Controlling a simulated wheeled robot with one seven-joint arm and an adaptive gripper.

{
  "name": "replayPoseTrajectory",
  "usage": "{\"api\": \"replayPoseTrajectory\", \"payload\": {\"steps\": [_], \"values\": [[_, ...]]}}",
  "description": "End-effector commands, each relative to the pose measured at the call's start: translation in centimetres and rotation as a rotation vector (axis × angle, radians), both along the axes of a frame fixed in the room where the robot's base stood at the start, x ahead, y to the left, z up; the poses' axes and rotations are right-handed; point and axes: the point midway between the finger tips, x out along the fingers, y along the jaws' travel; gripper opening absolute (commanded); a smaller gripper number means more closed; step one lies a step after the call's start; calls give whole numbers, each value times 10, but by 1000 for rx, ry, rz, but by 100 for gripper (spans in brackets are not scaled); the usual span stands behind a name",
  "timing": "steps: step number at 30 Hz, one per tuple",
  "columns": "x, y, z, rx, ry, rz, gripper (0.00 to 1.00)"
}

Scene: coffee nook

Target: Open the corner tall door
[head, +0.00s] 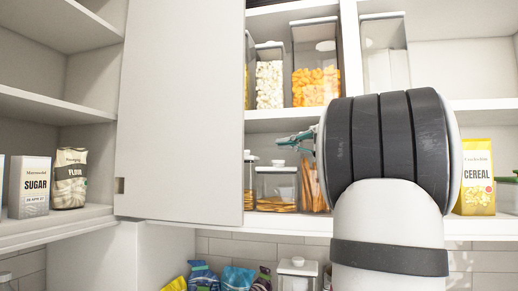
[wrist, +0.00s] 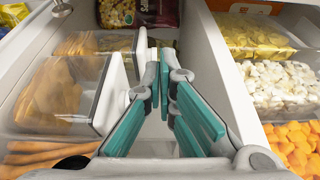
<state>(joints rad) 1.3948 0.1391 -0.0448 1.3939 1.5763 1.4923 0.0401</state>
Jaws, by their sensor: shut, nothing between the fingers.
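A tall white door (head: 180,110) stands in the corner between the left shelves and the middle cabinet. A small square notch sits low at its left side. Its right edge stands in front of the middle cabinet, whose contents show beside it. My gripper (head: 285,142) is right of that edge, level with the middle shelf, apart from the door. In the wrist view my teal-padded gripper (wrist: 160,62) is shut and empty, pointing past a white shelf board among food containers. The door cannot be made out in the wrist view.
Clear containers of popcorn (head: 269,84) and orange snacks (head: 315,86) stand on the shelf above my gripper. A biscuit container (head: 276,190) stands below. A cereal box (head: 478,178) is right of my arm. Sugar (head: 30,186) and flour (head: 70,178) stand on the left shelf.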

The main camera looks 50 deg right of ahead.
Motion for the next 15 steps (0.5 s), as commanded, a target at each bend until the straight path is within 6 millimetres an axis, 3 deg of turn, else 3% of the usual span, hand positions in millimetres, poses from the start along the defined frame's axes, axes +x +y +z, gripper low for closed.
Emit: {"api": "replayPoseTrajectory", "payload": {"steps": [5,15], "values": [[24,3,0,0,0,5,0],[91,7,0,-1,2,7,0]]}}
